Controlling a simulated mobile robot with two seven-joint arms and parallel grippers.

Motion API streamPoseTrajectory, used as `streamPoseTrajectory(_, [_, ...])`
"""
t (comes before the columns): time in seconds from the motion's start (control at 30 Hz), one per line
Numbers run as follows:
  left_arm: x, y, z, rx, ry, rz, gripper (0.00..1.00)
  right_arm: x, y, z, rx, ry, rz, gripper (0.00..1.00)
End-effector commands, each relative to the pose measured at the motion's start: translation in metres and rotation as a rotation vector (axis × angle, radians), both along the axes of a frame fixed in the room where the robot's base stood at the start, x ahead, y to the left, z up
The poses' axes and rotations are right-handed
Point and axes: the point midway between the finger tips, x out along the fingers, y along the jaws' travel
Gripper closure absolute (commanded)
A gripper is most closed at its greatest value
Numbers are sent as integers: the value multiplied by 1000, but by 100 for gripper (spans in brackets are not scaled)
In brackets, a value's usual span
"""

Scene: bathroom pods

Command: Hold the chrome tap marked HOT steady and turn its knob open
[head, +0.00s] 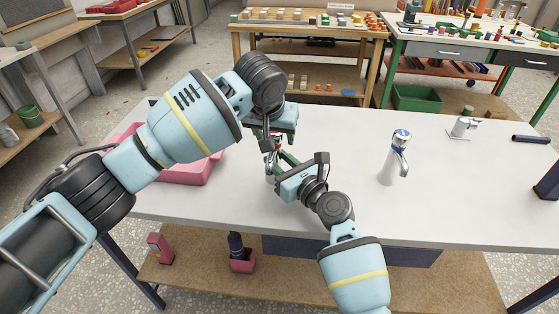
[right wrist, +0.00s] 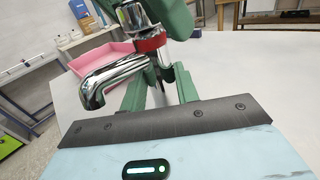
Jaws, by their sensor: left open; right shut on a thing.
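The chrome tap (head: 270,172) with a red ring stands on the white table, mostly hidden by my arms in the head view. In the right wrist view its curved chrome spout (right wrist: 112,72) points left below the red ring (right wrist: 150,43), with the chrome knob (right wrist: 131,14) above. No HOT lettering is readable. My right gripper (head: 284,162) is shut on the tap's body below the spout; its green fingers show in the right wrist view (right wrist: 157,95). My left gripper (head: 273,140) is open above the tap, its green fingers close around the knob; contact cannot be told.
A pink tray (head: 190,172) lies left of the tap, behind my left arm. Dark items lie at the right edge.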

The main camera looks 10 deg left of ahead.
Motion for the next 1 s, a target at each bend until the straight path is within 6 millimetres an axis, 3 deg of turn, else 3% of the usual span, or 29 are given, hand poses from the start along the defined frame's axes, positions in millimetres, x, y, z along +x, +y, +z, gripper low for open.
streamPoseTrajectory(0.17, [0,0,0,0,0,0,44,0,0,0,0,1,1,97])
streamPoseTrajectory(0.4, [0,0,0,0,0,0,76,0,0,0,0,1,0,97])
streamPoseTrajectory(0.43, [0,0,0,0,0,0,77,0,0,0,0,1,0,97])
streamPoseTrajectory(0.63, [-1,-2,0,-1,2,78,77,0,0,0,0,1,0,97])
streamPoseTrajectory(0.97, [-1,-2,0,1,4,553,77,0,0,0,1,1,0,97])
streamPoseTrajectory(1.0, [0,0,0,1,1,543,57,0,0,0,1,1,0,97])
